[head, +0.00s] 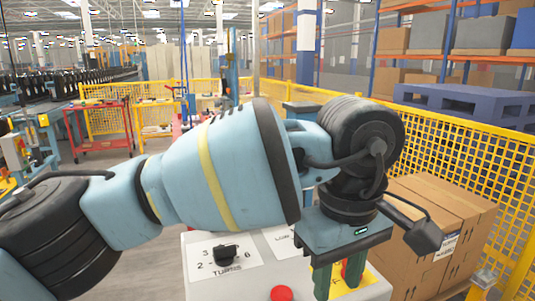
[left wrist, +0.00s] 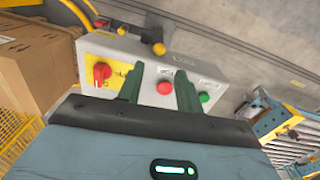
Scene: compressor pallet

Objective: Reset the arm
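My left gripper (head: 337,287) hangs over a grey control box (head: 205,262) at the bottom of the head view. Its two green fingers stand apart with nothing between them, as the left wrist view (left wrist: 159,72) also shows. The box has a black dial (head: 226,252) marked TURNS and a red button (head: 281,293). In the left wrist view, a red rotary switch (left wrist: 102,73) sits on a yellow plate left of the fingers. Contact with the box cannot be told. My right gripper is out of view.
Cardboard boxes (head: 440,215) stand right of the control box. Yellow mesh fencing (head: 480,160) runs behind them, with a blue pallet (head: 470,103) beyond. A red cart (head: 100,130) stands at the back left. A roller conveyor (left wrist: 295,145) shows at right in the left wrist view.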

